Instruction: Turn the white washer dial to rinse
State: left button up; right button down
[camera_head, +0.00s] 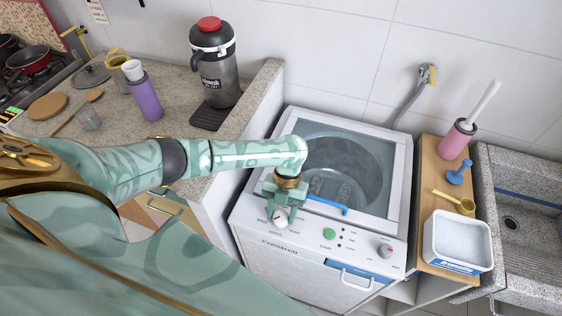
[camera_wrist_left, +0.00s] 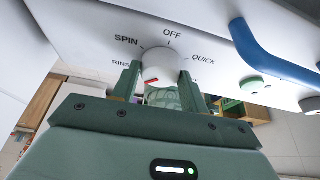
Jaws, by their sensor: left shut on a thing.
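The white washer dial (camera_head: 280,219) is at the left end of the washer's front control panel. In the left wrist view the same dial (camera_wrist_left: 160,66) has a red mark on its face, at the lower left. The printed words SPIN, OFF and QUICK show around it; RINSE is partly cut off behind a finger at the left. My left gripper (camera_head: 282,212) comes down from above and is shut on the dial, with one finger on each side; its two fingers also show in the left wrist view (camera_wrist_left: 160,82). My right gripper is not in view.
The washer (camera_head: 320,272) has a glass lid with a blue handle (camera_head: 327,205) behind the panel. A green button (camera_head: 330,234) and a second knob (camera_head: 386,250) lie to the right. A wooden shelf with a white basin (camera_head: 457,262) stands beside the washer.

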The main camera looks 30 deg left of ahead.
pick_arm(q)
jog(key=shift+d+f+m+y, duration=0.1)
jog(key=shift+m+y, duration=0.5)
jog(key=shift+m, duration=1)
jog(key=o, duration=1)
jog(key=p+v, duration=0.4)
jog(key=v, duration=1.2)
jog(key=shift+w+d, duration=0.1)
